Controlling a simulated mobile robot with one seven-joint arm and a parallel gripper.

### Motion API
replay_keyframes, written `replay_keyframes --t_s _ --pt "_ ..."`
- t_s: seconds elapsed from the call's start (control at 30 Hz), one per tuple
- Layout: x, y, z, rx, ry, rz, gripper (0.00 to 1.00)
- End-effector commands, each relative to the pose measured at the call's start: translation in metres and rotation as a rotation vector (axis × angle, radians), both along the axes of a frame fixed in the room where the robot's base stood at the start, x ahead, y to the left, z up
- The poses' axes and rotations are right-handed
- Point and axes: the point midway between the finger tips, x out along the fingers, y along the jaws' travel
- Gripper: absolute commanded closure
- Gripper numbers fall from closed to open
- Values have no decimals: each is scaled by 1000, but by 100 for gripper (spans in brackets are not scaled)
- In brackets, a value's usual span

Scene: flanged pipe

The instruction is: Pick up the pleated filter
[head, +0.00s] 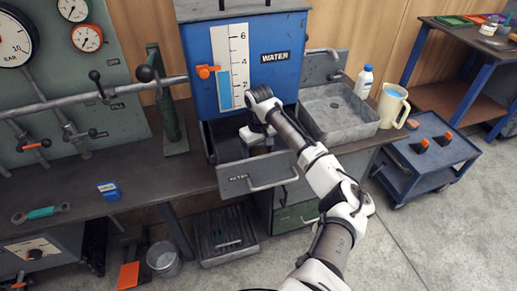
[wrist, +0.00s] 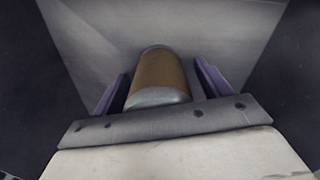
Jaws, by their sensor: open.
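The pleated filter (wrist: 158,72) is a brown cylinder with grey end caps, seen in the wrist view. It lies in the grey drawer (head: 262,176), which is pulled out below the blue water tank. My gripper (wrist: 161,70) is open, with one purple finger on each side of the filter. I cannot tell whether the fingers touch it. In the head view my gripper (head: 257,138) reaches down into the drawer, and I cannot make out the filter there.
The blue tank (head: 207,50) stands right behind the drawer. A grey sink tray (head: 340,112) is to the right, with a white bottle (head: 364,82) and a jug (head: 392,106) beside it.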

Motion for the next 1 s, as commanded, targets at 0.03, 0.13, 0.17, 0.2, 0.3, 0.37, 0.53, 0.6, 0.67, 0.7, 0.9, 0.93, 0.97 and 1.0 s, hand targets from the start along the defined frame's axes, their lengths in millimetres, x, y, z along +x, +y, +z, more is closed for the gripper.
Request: replay_keyframes --t_s 0.03,0.13,0.17,0.2,0.3,0.37,0.53,0.6,0.67,0.7,0.9,0.93,0.97,1.0 --pt "0 0 0 0 0 0 24" --pt "0 0 0 0 0 0 33" --pt "0 0 0 0 0 0 37" --pt "0 0 0 0 0 0 42" --pt "0 0 1 0 0 0 55" --pt "0 0 1 1 -1 0 63" --pt "0 0 1 1 -1 0 74" --pt "0 0 1 1 -1 0 74" --pt "0 0 1 1 -1 0 74" --pt "0 0 2 1 -1 0 74" --pt "1 1 15 1 -3 1 74" --pt "1 1 18 1 -3 1 74" --pt "1 1 23 1 -4 2 74" --pt "1 1 30 1 -4 2 74"
